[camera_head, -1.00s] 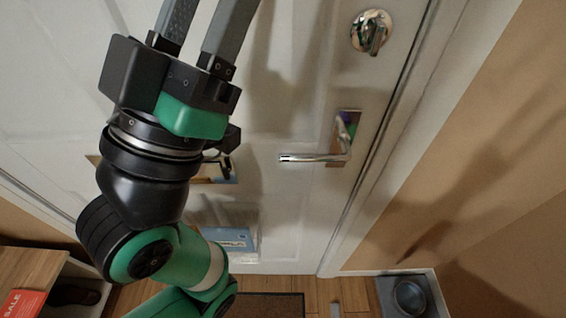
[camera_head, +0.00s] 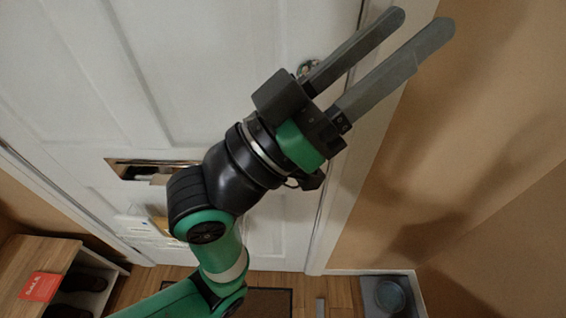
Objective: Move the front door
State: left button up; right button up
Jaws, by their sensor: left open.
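The white front door (camera_head: 220,60) fills the left and middle of the view and appears shut in its frame. My left gripper (camera_head: 412,36) is open and empty, with its two long grey fingers apart and pointing to the upper right. In the picture the fingers lie across the door frame and the tan wall. The round metal lock (camera_head: 308,67) shows only partly behind the fingers. The lever handle is hidden behind my left arm. My right gripper is not in view.
A mail slot (camera_head: 122,170) with papers in it is on the door. A wooden shoe shelf (camera_head: 30,262) with a red sale card (camera_head: 41,286) stands at lower left. A grey tray (camera_head: 408,290) with a bowl (camera_head: 389,296) is at lower right. A dark doormat (camera_head: 270,302) lies below the door.

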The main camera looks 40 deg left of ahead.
pick_arm(q)
jog(key=w+a+f+n+g+p, duration=0.25)
jog(key=f+n+p, duration=0.2)
jog(key=f, duration=0.35)
jog(key=w+a+f+n+g+p, duration=0.2)
jog(key=w+f+n+g+p, duration=0.15)
jog(key=f+p, duration=0.35)
jog(key=s+a+f+n+y+p, duration=0.8)
jog(key=s+a+f+n+p, duration=0.6)
jog(key=s+p, duration=0.25)
jog(key=shift+n, duration=0.5)
jog(key=w+b, duration=0.1)
jog(key=w, duration=0.3)
jog(key=w+d+b, duration=0.1)
jog(key=w+b, duration=0.1)
jog(key=w, duration=0.2)
jog(key=w+d+b, duration=0.1)
jog(key=w, duration=0.3)
jog(key=shift+w+f, duration=0.25)
grip_shut()
jog(key=shift+a, duration=0.1)
